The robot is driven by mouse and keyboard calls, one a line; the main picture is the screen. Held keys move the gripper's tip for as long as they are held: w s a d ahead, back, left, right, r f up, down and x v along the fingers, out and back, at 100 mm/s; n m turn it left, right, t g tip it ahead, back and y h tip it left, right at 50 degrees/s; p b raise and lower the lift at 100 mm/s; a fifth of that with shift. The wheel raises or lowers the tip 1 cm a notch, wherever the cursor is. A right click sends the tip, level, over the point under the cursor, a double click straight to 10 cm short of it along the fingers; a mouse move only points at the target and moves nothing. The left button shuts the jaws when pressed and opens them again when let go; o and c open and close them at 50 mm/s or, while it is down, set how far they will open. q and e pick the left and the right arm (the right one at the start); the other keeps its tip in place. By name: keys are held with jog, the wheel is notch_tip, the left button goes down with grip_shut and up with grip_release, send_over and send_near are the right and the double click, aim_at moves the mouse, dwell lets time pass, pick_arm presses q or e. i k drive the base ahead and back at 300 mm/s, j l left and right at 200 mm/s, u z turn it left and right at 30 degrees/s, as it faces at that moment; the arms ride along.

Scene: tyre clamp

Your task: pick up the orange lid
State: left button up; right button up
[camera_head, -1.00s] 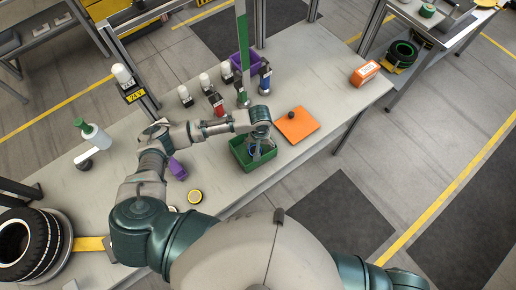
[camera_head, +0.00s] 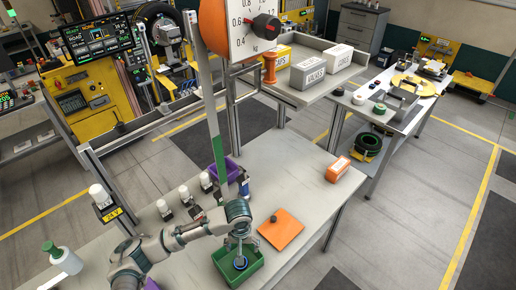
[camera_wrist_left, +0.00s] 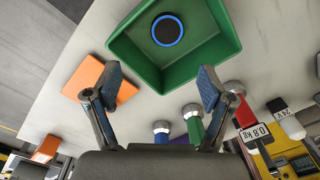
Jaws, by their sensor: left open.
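The orange lid (camera_head: 281,229) is a flat square plate with a dark knob on top. It lies on the grey table to the right of the green bin (camera_head: 258,260). In the left wrist view part of the lid (camera_wrist_left: 125,92) shows beyond one finger, which hides some of it. My left gripper (camera_head: 239,246) is over the bin, pointing down, with its fingers apart and nothing between them; both fingers (camera_wrist_left: 158,84) also show in the left wrist view. A blue-rimmed dark disc (camera_wrist_left: 167,30) lies in the bin. My right gripper is out of view.
An orange-and-white box (camera_head: 338,169) sits at the far right end. The table between lid and box is clear.

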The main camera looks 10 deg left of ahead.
aim_at(281, 229)
jog(key=k+l, duration=0.2)
jog(key=k, duration=0.3)
jog(key=k+l, duration=0.2)
jog(key=k, duration=0.25)
